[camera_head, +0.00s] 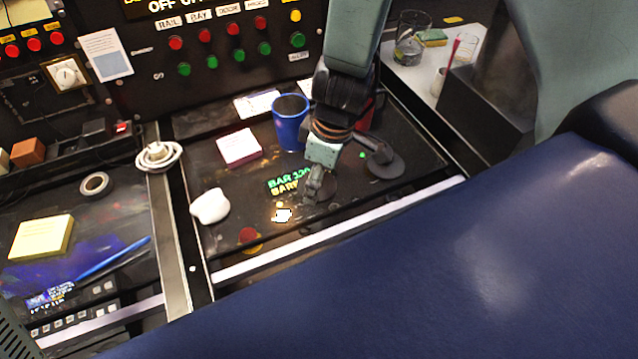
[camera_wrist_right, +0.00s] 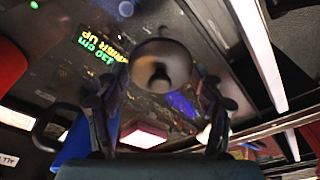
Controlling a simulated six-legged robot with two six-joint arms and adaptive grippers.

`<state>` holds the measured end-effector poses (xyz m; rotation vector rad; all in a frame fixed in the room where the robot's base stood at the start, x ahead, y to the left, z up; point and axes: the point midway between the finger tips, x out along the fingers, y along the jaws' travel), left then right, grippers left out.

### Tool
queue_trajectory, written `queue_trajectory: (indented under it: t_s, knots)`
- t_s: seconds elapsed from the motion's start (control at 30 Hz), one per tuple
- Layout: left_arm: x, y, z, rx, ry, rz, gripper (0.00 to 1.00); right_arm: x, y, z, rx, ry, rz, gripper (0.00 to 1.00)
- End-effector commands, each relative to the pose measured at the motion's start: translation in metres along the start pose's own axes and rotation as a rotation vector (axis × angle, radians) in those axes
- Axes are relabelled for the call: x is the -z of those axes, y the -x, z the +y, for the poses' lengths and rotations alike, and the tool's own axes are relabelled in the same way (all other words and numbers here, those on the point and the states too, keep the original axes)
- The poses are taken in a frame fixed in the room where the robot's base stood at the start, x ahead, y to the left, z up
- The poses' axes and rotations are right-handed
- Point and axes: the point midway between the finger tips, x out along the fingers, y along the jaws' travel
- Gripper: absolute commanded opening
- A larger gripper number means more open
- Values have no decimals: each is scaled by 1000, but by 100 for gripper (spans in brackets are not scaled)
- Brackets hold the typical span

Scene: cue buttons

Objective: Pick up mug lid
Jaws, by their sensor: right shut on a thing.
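The mug lid shows in the right wrist view as a round, dark grey disc (camera_wrist_right: 152,52) with a small knob at its middle. It lies between the fingertips of my right gripper (camera_wrist_right: 160,85), which is shut on it. In the head view my right gripper (camera_head: 315,188) points down over the dark panel, and the lid (camera_head: 325,191) shows only as a dark disc partly behind the fingers. I cannot tell whether the lid still touches the panel. The blue mug (camera_head: 288,132) stands upright and open just behind and left of the gripper. My left gripper is not in view.
Pink sticky notes (camera_head: 239,147), a white lump (camera_head: 210,206) and a lit display (camera_head: 287,184) are left of the gripper. A black fitting with a round base (camera_head: 384,168) stands close on its right. A button panel (camera_head: 225,50) rises behind. A pale rail (camera_head: 340,229) runs in front.

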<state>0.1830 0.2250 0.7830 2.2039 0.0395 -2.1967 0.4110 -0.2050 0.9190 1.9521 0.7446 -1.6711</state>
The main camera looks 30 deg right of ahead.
Motion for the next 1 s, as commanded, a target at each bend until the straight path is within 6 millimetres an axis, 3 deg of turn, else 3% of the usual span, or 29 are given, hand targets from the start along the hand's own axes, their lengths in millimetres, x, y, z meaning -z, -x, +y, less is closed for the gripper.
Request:
queue_trajectory:
  t_s: [0.33, 0.53, 1.0]
  knots:
    - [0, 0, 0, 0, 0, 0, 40, 0, -1, 0, 1, 0, -1, 33]
    - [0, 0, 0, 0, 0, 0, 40, -2, -2, -1, 2, 0, -4, 26]
    - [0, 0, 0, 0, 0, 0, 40, -3, -2, -2, 5, 0, -8, 22]
